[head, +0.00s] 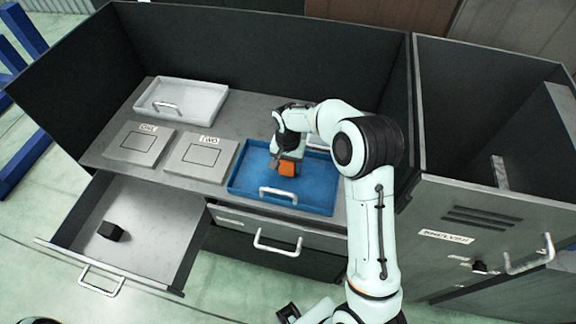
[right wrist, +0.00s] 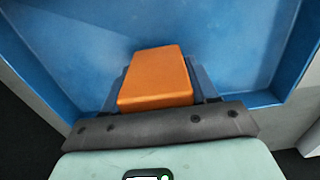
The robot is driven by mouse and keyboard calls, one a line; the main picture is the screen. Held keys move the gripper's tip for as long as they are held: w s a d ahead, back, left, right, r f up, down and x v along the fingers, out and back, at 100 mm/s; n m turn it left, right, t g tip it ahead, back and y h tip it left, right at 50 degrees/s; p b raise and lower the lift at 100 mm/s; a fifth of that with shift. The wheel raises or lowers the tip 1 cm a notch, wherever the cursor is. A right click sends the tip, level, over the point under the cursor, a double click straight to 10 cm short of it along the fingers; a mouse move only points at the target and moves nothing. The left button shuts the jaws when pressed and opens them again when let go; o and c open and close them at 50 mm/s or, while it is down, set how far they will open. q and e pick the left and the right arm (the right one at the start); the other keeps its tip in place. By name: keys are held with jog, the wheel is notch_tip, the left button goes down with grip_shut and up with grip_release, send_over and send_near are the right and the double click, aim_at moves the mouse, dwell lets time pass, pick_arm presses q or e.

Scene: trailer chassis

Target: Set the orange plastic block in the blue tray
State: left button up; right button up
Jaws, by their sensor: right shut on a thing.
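The orange plastic block (head: 287,168) is in my right gripper (head: 283,165), over the inside of the blue tray (head: 318,193). In the right wrist view the block (right wrist: 158,78) sits between the gripper's fingers, with the blue tray floor (right wrist: 225,50) behind it. My right gripper is shut on the block. I cannot tell whether the block touches the tray floor. The tray lies on the grey worktop and has a white handle at its front. My left gripper does not show clearly in any view.
A white tray (head: 188,101) stands at the back left of the worktop. Two flat plates, ONE (head: 140,145) and TWO (head: 200,158), lie left of the blue tray. An open drawer (head: 150,215) at the front left holds a dark block (head: 111,231). A dark cabinet (head: 470,215) stands right.

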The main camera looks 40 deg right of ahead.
jog(key=shift+f, duration=0.55)
jog(key=shift+f, duration=0.15)
jog(key=o, duration=1.2)
jog(key=shift+c, duration=0.2)
notch_tip(320, 180, up, 12)
jog(key=shift+r+p, duration=0.15)
jog(key=shift+p, duration=0.3)
